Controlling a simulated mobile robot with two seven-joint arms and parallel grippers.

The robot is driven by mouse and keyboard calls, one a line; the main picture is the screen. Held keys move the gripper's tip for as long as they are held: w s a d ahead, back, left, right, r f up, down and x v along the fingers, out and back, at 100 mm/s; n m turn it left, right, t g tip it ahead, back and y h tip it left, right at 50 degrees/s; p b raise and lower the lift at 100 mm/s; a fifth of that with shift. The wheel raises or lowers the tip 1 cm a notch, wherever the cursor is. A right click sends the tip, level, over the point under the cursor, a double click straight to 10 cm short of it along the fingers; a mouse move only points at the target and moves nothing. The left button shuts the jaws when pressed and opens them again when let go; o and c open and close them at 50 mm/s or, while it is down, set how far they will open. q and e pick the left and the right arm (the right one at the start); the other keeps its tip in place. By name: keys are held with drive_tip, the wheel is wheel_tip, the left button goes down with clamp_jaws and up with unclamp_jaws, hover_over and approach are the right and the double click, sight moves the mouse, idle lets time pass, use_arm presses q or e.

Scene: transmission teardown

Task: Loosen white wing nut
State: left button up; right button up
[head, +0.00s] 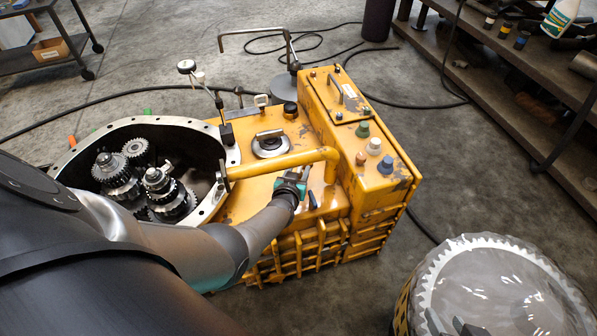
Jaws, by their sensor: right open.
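The white wing nut (374,146) appears as a small pale cap on top of the raised yellow box at the right end of the yellow transmission housing (255,190). Its wings are too small to make out.
A green cap (363,130), an orange cap (361,158) and a blue cap (385,165) sit close around the white one. A yellow pipe (290,161) crosses above my gripper. A plastic-covered gear drum (495,290) stands at lower right.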

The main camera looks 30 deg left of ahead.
use_arm(q)
drive_tip(key=shift+w+a+f, duration=0.1)
drive_tip(key=shift+w, duration=0.15)
idle(0.3)
clamp_jaws()
idle(0.5)
